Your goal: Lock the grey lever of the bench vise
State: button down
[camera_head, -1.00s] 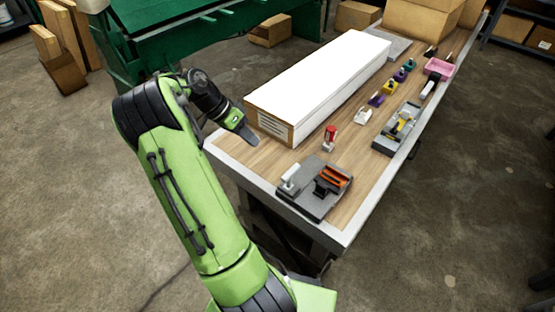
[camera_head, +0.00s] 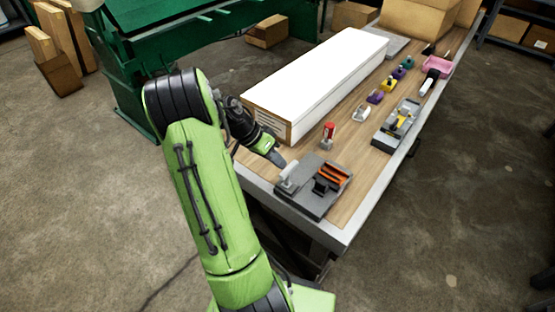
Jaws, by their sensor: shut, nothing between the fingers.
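A dark grey device (camera_head: 325,204), which looks like the bench vise, sits at the near end of the bench. It carries orange bars and a black block. A light grey lever (camera_head: 289,176) stands tilted at its left side. I cannot tell whether it is locked. My gripper (camera_head: 279,160) is shut and empty, its tip just behind and left of the lever's top. I cannot tell if they touch.
The wooden bench (camera_head: 352,200) has a long white-topped box (camera_head: 325,75) behind my gripper. A red-topped clamp (camera_head: 328,136) stands near the vise. Small coloured clamps, a grey tray (camera_head: 397,125) and a pink bin (camera_head: 437,67) lie farther right.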

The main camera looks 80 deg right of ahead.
aim_at(289, 169)
jog(key=s+t+b, duration=0.1)
jog(key=b, duration=0.3)
jog(key=shift+s+a+f+t+h, duration=0.2)
jog(key=shift+s+a+t+h, duration=0.1)
jog(key=shift+s+t, duration=0.1)
jog(key=b, duration=0.1)
jog(key=s+t+b, duration=0.1)
jog(key=b, duration=0.1)
jog(key=shift+s+a+m+h, duration=0.2)
jog(key=shift+a+m+h, duration=0.1)
jog(key=shift+a+m, duration=0.1)
jog(key=shift+s+a+r+t+b, duration=0.1)
jog(key=shift+s+a+t+b, duration=0.15)
jog(key=shift+s+t+b, duration=0.4)
jog(key=shift+s+a, duration=0.15)
jog(key=shift+s, duration=0.05)
jog(key=shift+r, duration=0.2)
